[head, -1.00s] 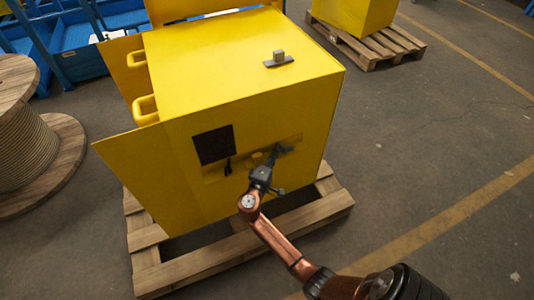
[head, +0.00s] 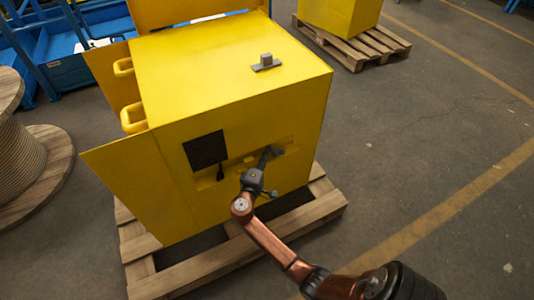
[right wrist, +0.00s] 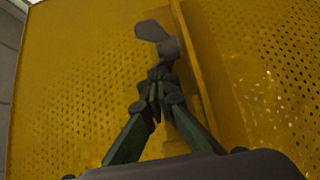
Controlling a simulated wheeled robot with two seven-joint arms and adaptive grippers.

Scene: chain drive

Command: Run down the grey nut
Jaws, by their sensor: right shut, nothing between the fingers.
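My right gripper (head: 263,163) is at the front face of the yellow cabinet (head: 290,110), by a recessed slot right of a black square panel. In the right wrist view its fingers (right wrist: 159,88) are shut, their tips together. Just beyond the tips is a dark grey lobed part (right wrist: 151,30), which looks like the wing of the grey nut. The fingertips overlap its lower end in the picture, so I cannot tell whether they touch it. In the head view a small dark grey piece (head: 277,152) shows beside the fingertips. My left gripper is out of view.
The cabinet stands on a wooden pallet (head: 180,277), with an open yellow door (head: 115,165) at its left. A grey block on a plate (head: 266,63) sits on top. A wooden cable spool (head: 45,165) stands at left. The floor (head: 430,130) at right is clear.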

